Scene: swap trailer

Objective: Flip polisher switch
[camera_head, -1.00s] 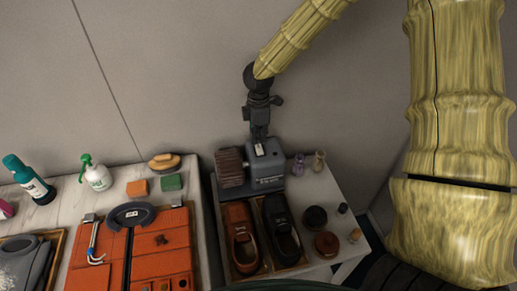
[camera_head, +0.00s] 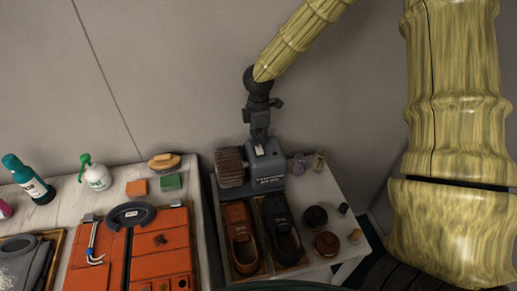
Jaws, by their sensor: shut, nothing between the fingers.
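The polisher (camera_head: 267,173) is a grey machine on the right-hand table, with a brown ribbed brush roller (camera_head: 230,167) on its left side. A small pale switch (camera_head: 259,149) shows on its top. My gripper (camera_head: 259,140) points down from above with its fingers shut and empty. Its tips are at or just above the switch; I cannot tell whether they touch it. The fingers partly hide the top of the machine.
In front of the polisher stand a brown shoe (camera_head: 240,235) and a black shoe (camera_head: 282,235) in a tray. Round tins (camera_head: 316,217) and small bottles (camera_head: 318,160) stand to the right. An orange case (camera_head: 162,247) and spray bottles (camera_head: 96,174) are on the left table.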

